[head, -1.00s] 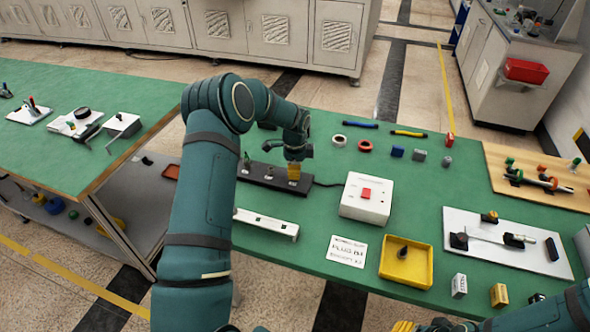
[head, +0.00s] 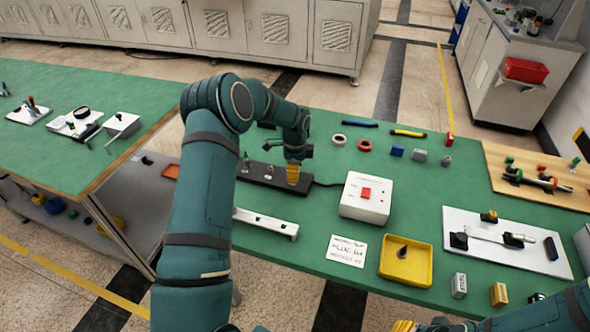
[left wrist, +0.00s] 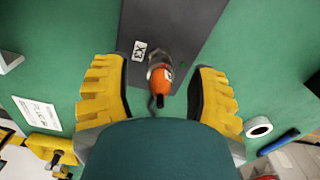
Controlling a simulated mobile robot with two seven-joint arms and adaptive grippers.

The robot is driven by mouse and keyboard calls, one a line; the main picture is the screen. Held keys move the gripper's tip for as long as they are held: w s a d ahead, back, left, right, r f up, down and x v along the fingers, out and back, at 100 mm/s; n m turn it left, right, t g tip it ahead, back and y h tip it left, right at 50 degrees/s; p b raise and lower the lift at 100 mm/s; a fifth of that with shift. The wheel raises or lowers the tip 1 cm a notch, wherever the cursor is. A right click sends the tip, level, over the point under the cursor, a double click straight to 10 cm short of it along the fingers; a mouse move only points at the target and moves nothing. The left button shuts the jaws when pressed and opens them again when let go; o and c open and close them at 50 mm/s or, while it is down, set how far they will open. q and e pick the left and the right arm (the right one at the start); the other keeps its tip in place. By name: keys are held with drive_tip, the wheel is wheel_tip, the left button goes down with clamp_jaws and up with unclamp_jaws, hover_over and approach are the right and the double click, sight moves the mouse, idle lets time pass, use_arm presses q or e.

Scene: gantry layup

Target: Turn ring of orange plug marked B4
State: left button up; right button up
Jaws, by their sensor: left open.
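In the left wrist view an orange plug (left wrist: 161,76) with a metal ring (left wrist: 157,62) stands at a label reading X3 on the dark panel strip (left wrist: 185,25). The small mark on the plug is too small to read. My left gripper (left wrist: 159,80) is open, with one yellow finger on each side of the plug and visible gaps to both. In the head view my left gripper (head: 293,174) points down at the right end of the dark strip (head: 262,175) and hides the plug. Only a yellow bit of my right gripper (head: 404,326) shows at the bottom edge.
A white box with a red button (head: 365,194) stands right of the strip. A white rail (head: 265,223) and a printed card (head: 346,250) lie in front. A yellow tray (head: 405,271) sits at the right. A black cable runs from the strip's right end.

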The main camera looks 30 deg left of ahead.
use_arm(q)
drive_tip(key=shift+r, duration=0.1)
wheel_tip(320, 180, up, 12)
drive_tip(key=shift+f, duration=0.1)
idle(0.4)
idle(0.4)
